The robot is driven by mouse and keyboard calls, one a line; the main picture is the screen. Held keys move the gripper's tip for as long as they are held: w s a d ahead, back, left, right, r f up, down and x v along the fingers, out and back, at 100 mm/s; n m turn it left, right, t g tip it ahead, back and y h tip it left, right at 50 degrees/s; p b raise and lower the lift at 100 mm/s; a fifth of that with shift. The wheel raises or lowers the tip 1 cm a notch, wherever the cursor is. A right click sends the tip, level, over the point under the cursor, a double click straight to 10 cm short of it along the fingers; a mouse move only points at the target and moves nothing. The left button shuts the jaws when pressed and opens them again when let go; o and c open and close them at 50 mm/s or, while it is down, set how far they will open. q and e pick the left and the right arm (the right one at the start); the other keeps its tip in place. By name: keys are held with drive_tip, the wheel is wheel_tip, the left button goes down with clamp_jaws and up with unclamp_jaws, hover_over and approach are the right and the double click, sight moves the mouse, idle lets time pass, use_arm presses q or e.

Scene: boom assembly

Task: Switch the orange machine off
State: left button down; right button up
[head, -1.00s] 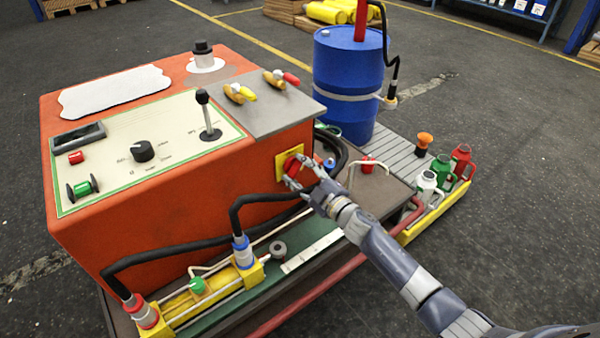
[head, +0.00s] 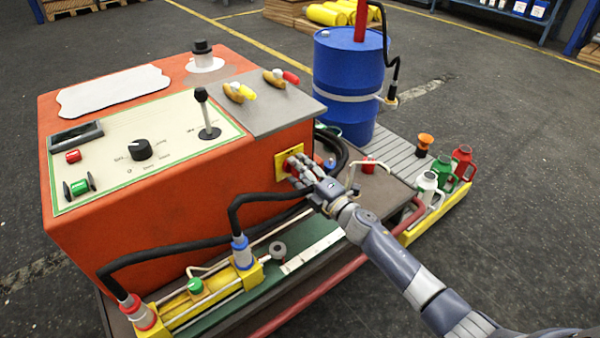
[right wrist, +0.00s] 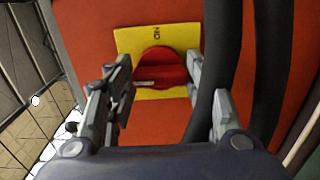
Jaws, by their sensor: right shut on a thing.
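The orange machine (head: 190,185) fills the left of the head view. A yellow plate (head: 281,177) with a red rotary switch (head: 290,163) is on its right-hand side. My right gripper (head: 299,172) is at this switch. In the right wrist view, its two fingers (right wrist: 158,70) stand on either side of the red knob (right wrist: 160,58), shut on it. The yellow plate (right wrist: 128,40) shows the word "ON", turned in the picture, above the knob. My fingers partly hide the switch in the head view. My left gripper is not in view.
Black hoses (head: 250,198) run close beside the switch, and also right of the knob in the right wrist view (right wrist: 222,50). A hydraulic cylinder (head: 200,300) lies in front of the machine. A blue drum (head: 348,75) and several cans (head: 463,160) stand to the right.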

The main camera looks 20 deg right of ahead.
idle(0.5)
drive_tip(key=o, duration=1.1)
drive_tip(key=shift+c, duration=0.2)
drive_tip(key=v, duration=1.2)
